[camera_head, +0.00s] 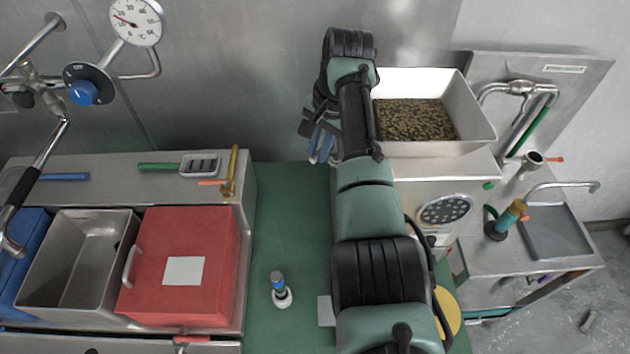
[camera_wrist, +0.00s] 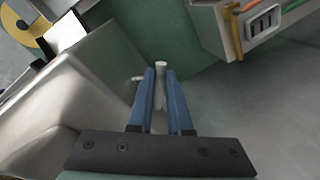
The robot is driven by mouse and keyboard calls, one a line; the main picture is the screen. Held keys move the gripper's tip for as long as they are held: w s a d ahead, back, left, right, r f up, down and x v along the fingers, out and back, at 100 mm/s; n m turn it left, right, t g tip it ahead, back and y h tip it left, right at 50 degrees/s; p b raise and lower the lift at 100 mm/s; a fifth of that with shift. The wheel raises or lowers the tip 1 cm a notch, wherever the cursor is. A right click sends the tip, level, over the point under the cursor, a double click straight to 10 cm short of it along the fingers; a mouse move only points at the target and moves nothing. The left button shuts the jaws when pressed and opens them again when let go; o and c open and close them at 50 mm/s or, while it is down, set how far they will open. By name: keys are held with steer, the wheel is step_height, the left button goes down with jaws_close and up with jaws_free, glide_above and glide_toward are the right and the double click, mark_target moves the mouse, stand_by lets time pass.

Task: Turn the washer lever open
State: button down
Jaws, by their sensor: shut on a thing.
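My gripper shows in the wrist view (camera_wrist: 160,72) with its two blue fingers closed around a slim pale rod (camera_wrist: 160,92). The rod, which looks like the washer lever, stands between the fingers beside a metal hopper wall (camera_wrist: 75,100). In the head view my gripper (camera_head: 321,150) is at the left side of the grinder, against the back wall. My arm hides the lever there, and its angle cannot be told. The white hopper (camera_head: 478,118), full of beans (camera_head: 415,120), stands to the right of my gripper on the grinder body (camera_head: 455,180).
A green counter (camera_head: 285,215) lies below my arm, with a small blue-topped tool (camera_head: 279,287) on it. A red box (camera_head: 185,235) and a metal bin (camera_head: 75,250) are at left. A sink (camera_head: 568,230) is at right. A gauge (camera_head: 136,20) is at upper left.

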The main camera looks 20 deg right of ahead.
steer(key=shift+s+d+n+b, duration=0.35)
steer(key=shift+d+n, duration=0.15)
steer(key=shift+n, duration=0.7)
steer(key=shift+r+g, duration=0.1)
steer(key=shift+g, duration=0.2)
steer(key=c, duration=0.8)
jaws_free()
steer(key=shift+c, duration=0.2)
